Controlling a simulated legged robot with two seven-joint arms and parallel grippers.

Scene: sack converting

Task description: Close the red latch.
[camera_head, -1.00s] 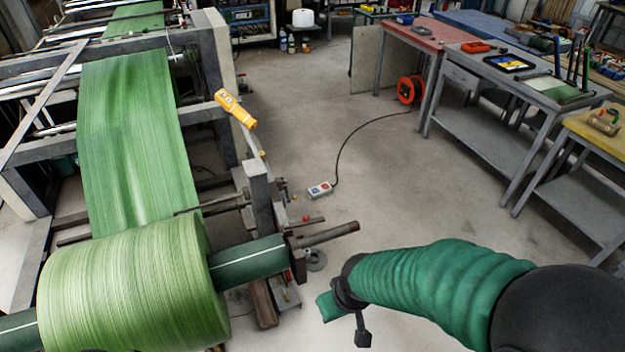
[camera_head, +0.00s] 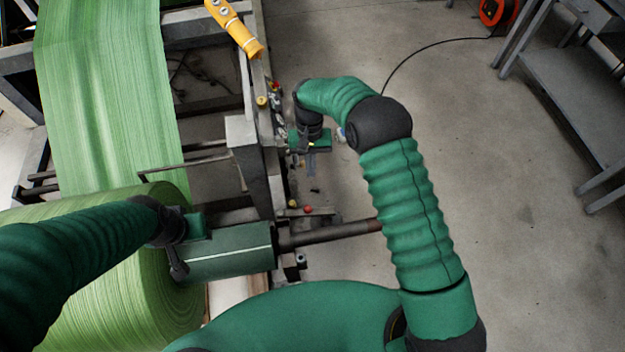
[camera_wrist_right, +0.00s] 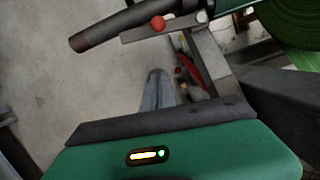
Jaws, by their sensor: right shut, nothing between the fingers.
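A curved red part (camera_wrist_right: 188,66), which may be the red latch, shows in the right wrist view beside the machine's grey frame. Whether it stands open or closed is unclear. A lever with a round red knob (camera_wrist_right: 157,22) shows nearby; the knob is also in the head view (camera_head: 308,209). My right gripper (camera_head: 312,165) is beside the frame's outer side, beyond the roll's shaft. In the wrist view its fingers (camera_wrist_right: 156,76) are together and empty, left of the red part, apparently apart from it. My left gripper (camera_head: 178,268) is over the green roll; its fingers are unclear.
The green woven roll (camera_head: 120,320) sits on a green core (camera_head: 235,252) with a dark shaft (camera_head: 335,232) sticking out right. A yellow pendant control (camera_head: 235,28) hangs on the frame above. Open floor (camera_head: 500,200) lies to the right; a grey bench (camera_head: 565,90) stands beyond.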

